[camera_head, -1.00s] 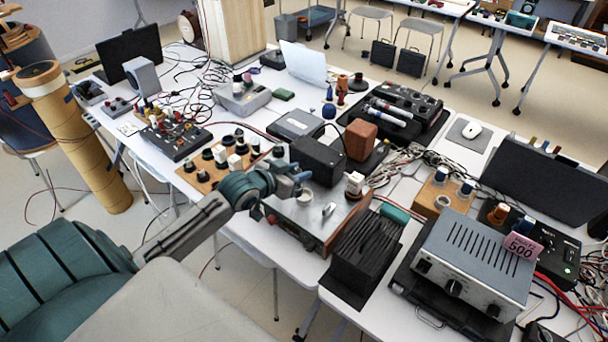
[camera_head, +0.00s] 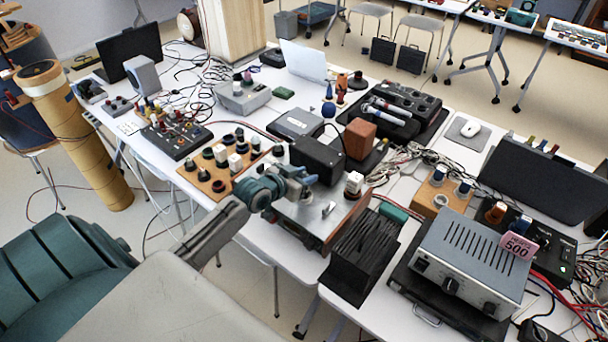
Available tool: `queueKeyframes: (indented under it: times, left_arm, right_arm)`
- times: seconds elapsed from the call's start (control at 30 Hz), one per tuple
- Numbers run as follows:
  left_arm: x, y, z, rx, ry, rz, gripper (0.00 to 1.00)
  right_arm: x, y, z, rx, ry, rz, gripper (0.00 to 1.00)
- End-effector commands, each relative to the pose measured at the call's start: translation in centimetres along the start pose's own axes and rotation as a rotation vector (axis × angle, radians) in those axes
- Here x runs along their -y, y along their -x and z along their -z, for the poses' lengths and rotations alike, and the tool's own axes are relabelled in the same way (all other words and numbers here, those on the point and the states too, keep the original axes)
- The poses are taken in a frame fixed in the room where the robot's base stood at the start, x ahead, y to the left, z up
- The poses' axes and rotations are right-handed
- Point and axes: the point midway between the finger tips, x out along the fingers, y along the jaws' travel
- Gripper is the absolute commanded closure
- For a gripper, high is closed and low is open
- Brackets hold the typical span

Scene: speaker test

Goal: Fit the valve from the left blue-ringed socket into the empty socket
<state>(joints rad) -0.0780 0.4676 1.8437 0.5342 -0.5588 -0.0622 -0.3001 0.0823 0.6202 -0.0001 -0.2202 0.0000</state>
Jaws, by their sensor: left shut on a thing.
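My left gripper (camera_head: 305,180) is shut over the silver-topped chassis (camera_head: 318,221), just in front of a black box. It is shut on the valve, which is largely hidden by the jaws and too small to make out. A pale round socket on this chassis is now covered by the gripper. A white valve (camera_head: 354,182) stands upright at the chassis's right back corner. A wooden block (camera_head: 427,199) to the right carries blue-and-white pieces and a pale ring (camera_head: 441,201). I cannot tell which socket is the left blue-ringed one. My right gripper is out of view.
A wooden board (camera_head: 197,177) with several dark and white pieces lies left of the gripper. The black box (camera_head: 318,158) stands close behind it. A black finned block (camera_head: 362,256) and a grey amplifier (camera_head: 472,262) stand to the right. Cables run between the devices.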

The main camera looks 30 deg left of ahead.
Motion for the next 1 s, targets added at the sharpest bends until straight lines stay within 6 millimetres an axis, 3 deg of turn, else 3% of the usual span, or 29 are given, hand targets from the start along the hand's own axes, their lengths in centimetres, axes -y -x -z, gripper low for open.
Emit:
queueKeyframes:
  times: [0.07, 0.1, 0.2, 0.6, 1.0]
  left_arm:
    - [0.0, -0.1, -0.3, 0.000, 0.000, 0.000, 0.91]
    - [0.0, -0.1, -0.3, 0.000, 0.000, 0.000, 0.62]
    - [0.0, -0.1, -0.2, 0.000, 0.000, 0.000, 0.46]
    - [0.0, 0.4, 0.5, 0.001, -0.001, 0.000, 0.46]
    - [0.1, 8.1, 0.3, 0.005, -0.008, 0.001, 0.46]
  right_arm:
    - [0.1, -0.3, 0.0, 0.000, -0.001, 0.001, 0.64]
    - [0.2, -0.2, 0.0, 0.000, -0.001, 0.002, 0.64]
    - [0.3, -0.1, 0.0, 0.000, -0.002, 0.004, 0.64]
    - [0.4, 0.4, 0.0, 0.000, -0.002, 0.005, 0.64]
    - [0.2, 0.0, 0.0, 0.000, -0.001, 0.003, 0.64]
